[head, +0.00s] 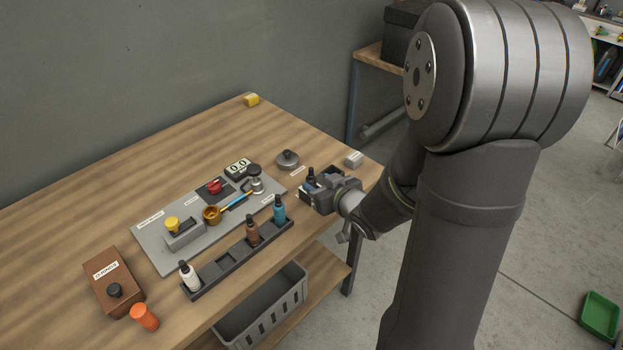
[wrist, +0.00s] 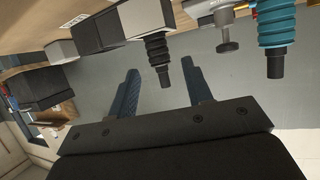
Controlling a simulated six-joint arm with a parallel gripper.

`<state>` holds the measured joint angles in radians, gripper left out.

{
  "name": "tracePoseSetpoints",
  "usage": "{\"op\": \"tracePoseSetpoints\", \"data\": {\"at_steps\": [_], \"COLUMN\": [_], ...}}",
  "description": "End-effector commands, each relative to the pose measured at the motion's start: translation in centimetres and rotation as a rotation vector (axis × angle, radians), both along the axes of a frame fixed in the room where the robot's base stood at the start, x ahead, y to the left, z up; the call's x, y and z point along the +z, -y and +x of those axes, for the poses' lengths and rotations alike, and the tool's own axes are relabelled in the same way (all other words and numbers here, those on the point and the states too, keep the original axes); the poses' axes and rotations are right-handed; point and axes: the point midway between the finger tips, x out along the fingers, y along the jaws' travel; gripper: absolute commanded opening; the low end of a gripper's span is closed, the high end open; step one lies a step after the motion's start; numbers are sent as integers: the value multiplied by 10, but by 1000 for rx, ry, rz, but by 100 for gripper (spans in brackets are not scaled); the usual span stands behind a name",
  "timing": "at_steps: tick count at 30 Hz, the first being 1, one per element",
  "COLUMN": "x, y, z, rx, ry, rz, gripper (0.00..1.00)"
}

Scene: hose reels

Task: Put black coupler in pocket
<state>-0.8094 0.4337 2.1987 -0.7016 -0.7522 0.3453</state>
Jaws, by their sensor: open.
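The black coupler (head: 311,174) stands at the right end of the table, partly hidden by my gripper. In the wrist view the black coupler (wrist: 158,52), with a ribbed body and a narrow tip, shows between my two spread fingers. My gripper (head: 313,188) is open around or just short of it; I cannot tell if either finger touches it. The gripper also shows in the wrist view (wrist: 160,85). A dark rack (head: 222,261) along the table's front has square pockets. It holds a white coupler (head: 189,275), a brown coupler (head: 252,231) and a blue coupler (head: 279,209), with empty pockets between the white and brown ones.
Behind the rack lies a grey panel (head: 155,240) with a yellow button, a red knob and a brass-ended tool.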

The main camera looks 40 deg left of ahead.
Motion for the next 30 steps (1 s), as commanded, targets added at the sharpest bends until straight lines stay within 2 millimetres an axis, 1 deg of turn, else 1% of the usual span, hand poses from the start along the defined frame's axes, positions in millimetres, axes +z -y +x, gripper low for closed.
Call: {"op": "tracePoseSetpoints", "data": {"at_steps": [1, 3, 6, 12, 24, 30], "x": [5, 9, 14, 20, 20, 17], "y": [9, 19, 31, 44, 47, 40], "z": [-1, -4, -7, -12, -13, -11], "rx": [-3, -3, -3, 0, 0, 2], "ry": [2, 2, 2, 0, 0, -1], "rz": [3, 3, 3, 1, 0, -1], "gripper": [46, 46, 46, 46, 46, 46]}}
